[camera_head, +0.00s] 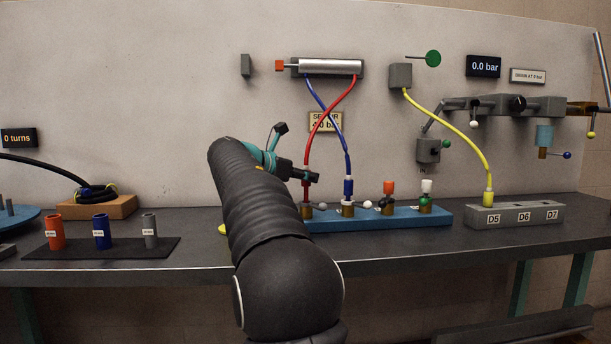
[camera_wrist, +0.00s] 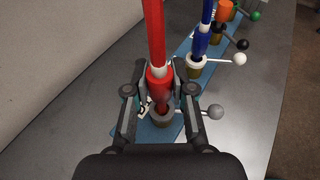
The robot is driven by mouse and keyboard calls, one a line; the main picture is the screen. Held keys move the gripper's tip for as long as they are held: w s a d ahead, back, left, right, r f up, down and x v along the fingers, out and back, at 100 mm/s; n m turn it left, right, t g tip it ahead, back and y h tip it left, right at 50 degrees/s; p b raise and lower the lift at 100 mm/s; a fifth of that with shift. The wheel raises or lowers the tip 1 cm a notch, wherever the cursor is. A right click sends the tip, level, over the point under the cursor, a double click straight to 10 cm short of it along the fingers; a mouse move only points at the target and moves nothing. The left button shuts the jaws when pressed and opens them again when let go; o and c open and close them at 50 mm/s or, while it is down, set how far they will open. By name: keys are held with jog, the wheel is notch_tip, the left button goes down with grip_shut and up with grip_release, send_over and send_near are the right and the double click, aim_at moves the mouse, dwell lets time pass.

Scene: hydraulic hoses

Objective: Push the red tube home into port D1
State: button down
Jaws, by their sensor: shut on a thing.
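The red tube (camera_head: 320,128) hangs in a curve from the cylinder on the wall, crossing the blue tube. My gripper (camera_wrist: 158,75) is shut on the tube's red end fitting (camera_wrist: 159,86), one finger on each side. Under the fingers a tapered red part points down into the grey ring of port D1 (camera_wrist: 163,116) at the left end of the blue manifold. The tip meets or enters the ring; its depth cannot be told. The tube looks near upright. A label beside the port is partly hidden by a finger. In the head view my gripper (camera_head: 307,176) is above the manifold's left end.
The blue tube (camera_head: 348,185) stands in the neighbouring port, close on the right. Lever knobs (camera_wrist: 215,112) stick out beside the ports. Orange and white plugs sit further right on the blue manifold (camera_head: 400,217). A grey block (camera_head: 515,217) holds the yellow tube.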

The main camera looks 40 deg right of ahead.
jog(key=shift+f+b, duration=0.55)
jog(key=shift+f, duration=0.75)
jog(key=c, duration=0.9)
grip_release()
jog(key=v, duration=1.2)
jog(key=s+a+f+m+y, duration=0.1)
jog(key=s+f, duration=0.1)
jog(key=s+a+f+m+t+y, duration=0.1)
jog(key=s+a, duration=0.1)
jog(key=s+a+f+t+y, duration=0.1)
jog(key=f, duration=0.1)
jog(key=shift+s+a+f+m+y, duration=0.25)
jog(key=shift+s+f+m+y, duration=0.05)
jog(key=shift+s+f+m, duration=0.1)
jog(key=s+a+f+m+t+y, duration=0.1)
jog(key=s+a+f+m+y, duration=0.4)
jog(key=s+a+f, duration=0.5)
jog(key=s+a+f+m+t+y, duration=0.2)
jog(key=s+a+f+m+y, duration=0.4)
jog(key=s+a+f+m, duration=0.4)
jog(key=s+f, duration=0.3)
jog(key=f, duration=0.2)
jog(key=shift+s+a+f+m, duration=0.15)
jog(key=shift+s+f+m, duration=0.15)
jog(key=shift+s, duration=0.05)
